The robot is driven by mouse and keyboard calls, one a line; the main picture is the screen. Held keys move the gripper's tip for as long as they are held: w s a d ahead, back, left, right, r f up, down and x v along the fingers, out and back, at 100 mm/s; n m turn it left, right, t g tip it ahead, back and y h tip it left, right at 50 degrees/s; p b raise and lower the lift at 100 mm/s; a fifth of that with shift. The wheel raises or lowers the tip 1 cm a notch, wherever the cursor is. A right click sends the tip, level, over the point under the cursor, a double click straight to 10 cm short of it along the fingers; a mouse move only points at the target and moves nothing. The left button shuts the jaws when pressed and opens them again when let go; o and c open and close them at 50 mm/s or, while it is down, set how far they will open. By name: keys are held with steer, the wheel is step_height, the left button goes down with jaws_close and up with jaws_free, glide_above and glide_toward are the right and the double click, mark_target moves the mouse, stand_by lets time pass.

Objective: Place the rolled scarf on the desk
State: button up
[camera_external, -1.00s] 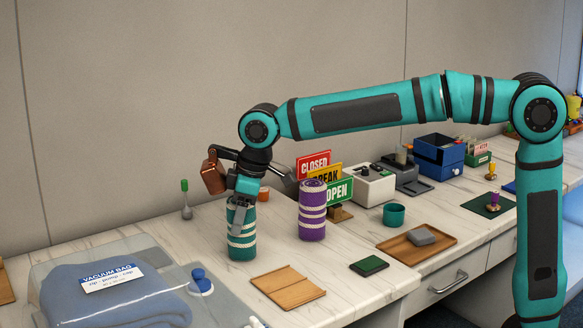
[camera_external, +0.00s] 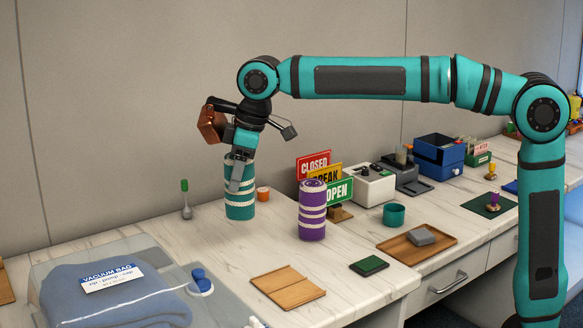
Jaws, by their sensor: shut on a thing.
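A teal rolled scarf with white stripes (camera_external: 240,205) is upright in my gripper (camera_external: 236,183), a little above the marble-topped desk (camera_external: 215,270). My gripper is shut on its upper part. A second rolled scarf, purple with white stripes (camera_external: 312,212), stands upright on the desk to the right, apart from my gripper. The far side of the teal scarf is hidden.
A vacuum bag (camera_external: 110,285) with blue cloth lies at the left front. A wooden board (camera_external: 287,287), a green pad (camera_external: 369,266) and a brown tray (camera_external: 395,247) lie at the front. Signs (camera_external: 339,192) stand behind the purple scarf. A green-topped stamp (camera_external: 186,200) stands at the back left.

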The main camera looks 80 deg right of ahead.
steer(key=shift+r, duration=0.1)
step_height(320, 180, up, 4)
steer(key=shift+r, duration=0.2)
steer(key=shift+s+d+r, duration=0.1)
steer(key=shift+d+r, duration=0.2)
steer(key=s+d+m+h, duration=0.2)
steer(key=s+d+m, duration=0.6)
steer(key=s+d, duration=2)
steer(key=s+x, duration=0.2)
steer(key=x, duration=0.9)
steer(key=s+f+x, duration=0.1)
steer(key=s+x, duration=0.1)
steer(key=x, duration=0.9)
steer(key=shift+a+f, duration=0.2)
steer(key=shift+f, duration=0.25)
steer(key=shift+f, duration=0.15)
